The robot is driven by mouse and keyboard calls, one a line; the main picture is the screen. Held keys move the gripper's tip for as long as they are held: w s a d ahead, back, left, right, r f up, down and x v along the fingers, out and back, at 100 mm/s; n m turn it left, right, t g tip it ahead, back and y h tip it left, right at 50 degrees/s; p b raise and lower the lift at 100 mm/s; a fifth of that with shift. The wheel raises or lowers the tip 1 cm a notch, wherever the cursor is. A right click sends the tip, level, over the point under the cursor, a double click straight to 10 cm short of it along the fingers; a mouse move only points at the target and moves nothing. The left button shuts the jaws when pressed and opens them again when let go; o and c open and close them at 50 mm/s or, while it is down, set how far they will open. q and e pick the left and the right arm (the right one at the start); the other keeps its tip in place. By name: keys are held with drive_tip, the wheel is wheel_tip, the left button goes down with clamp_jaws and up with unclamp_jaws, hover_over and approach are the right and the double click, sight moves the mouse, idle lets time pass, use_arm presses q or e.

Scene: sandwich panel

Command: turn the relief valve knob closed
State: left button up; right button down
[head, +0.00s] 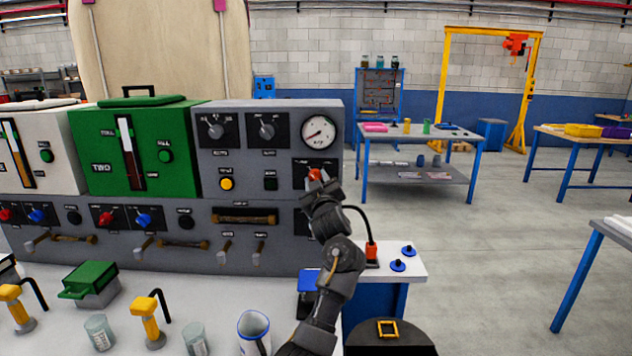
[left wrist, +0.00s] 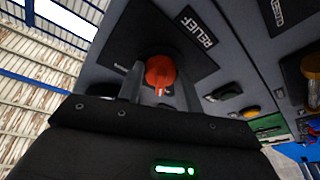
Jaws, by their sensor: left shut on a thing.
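The relief valve knob (head: 315,174) is red-orange and sits on a black plate at the right end of the grey panel, under a round gauge (head: 319,132). In the left wrist view the knob (left wrist: 160,70) shows in front of a black plate marked RELIEF (left wrist: 196,27). A small pale mark shows on its lower edge. My left gripper (left wrist: 160,82) has one finger on each side of the knob and is shut on it. In the head view my left gripper (head: 321,190) covers the plate's lower part. My right gripper is not in view.
The grey panel (head: 240,170) carries other knobs, buttons and a handle to the left. A green unit (head: 180,120) stands beside it. The white bench (head: 120,325) holds cups and yellow-handled tools.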

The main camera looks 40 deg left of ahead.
use_arm(q)
drive_tip(key=shift+n, duration=0.8)
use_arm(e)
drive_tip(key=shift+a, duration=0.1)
use_arm(q)
drive_tip(key=shift+g, duration=0.4)
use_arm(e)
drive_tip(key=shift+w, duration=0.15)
use_arm(q)
drive_tip(key=o, duration=1)
drive_tip(key=shift+r, duration=0.1)
drive_tip(key=b+v, duration=0.1)
drive_tip(key=v, duration=1)
drive_tip(key=shift+b, duration=0.3)
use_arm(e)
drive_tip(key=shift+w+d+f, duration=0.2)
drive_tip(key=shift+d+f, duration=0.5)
